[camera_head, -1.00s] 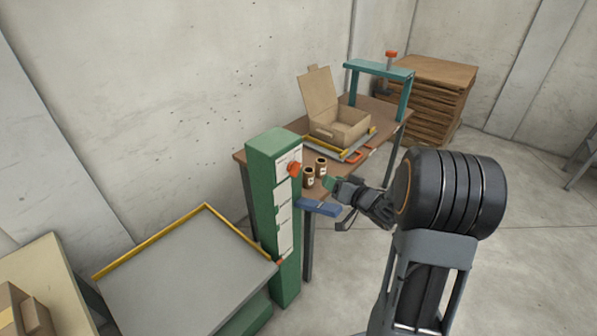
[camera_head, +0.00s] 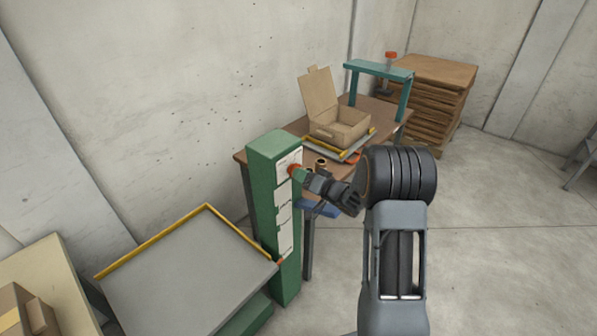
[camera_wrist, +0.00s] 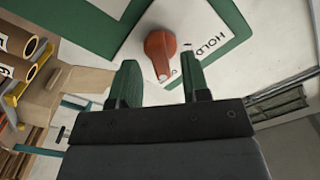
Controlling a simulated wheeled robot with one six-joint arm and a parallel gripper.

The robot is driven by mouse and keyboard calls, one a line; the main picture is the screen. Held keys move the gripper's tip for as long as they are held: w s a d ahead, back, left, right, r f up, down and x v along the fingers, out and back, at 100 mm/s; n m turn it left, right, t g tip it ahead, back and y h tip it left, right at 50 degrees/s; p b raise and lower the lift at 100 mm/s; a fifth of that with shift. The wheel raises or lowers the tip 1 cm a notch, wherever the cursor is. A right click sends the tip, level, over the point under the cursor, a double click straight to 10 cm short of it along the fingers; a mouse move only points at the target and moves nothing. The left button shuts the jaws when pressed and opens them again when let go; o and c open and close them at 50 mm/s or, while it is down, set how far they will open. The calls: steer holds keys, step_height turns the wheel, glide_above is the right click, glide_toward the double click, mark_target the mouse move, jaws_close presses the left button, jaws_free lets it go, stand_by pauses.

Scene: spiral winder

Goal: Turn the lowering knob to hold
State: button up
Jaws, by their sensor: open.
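The lowering knob is a red-orange knob (camera_wrist: 160,52) on a white label plate of the green post (camera_head: 268,215). In the wrist view the word HOLD is printed beside the knob, to its right. A white mark shows at the knob's lower end, pointing away from HOLD, near partly hidden lettering. My gripper (camera_wrist: 158,85) is open, its two green fingers spread with the knob just beyond and between their tips. I cannot tell whether they touch it. In the head view the knob (camera_head: 293,169) is partly covered by my gripper (camera_head: 303,174).
A blue piece (camera_head: 318,208) juts out below my wrist. A grey platform (camera_head: 185,275) lies left of the post.

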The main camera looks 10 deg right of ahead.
steer(key=shift+x, duration=1.05)
jaws_close()
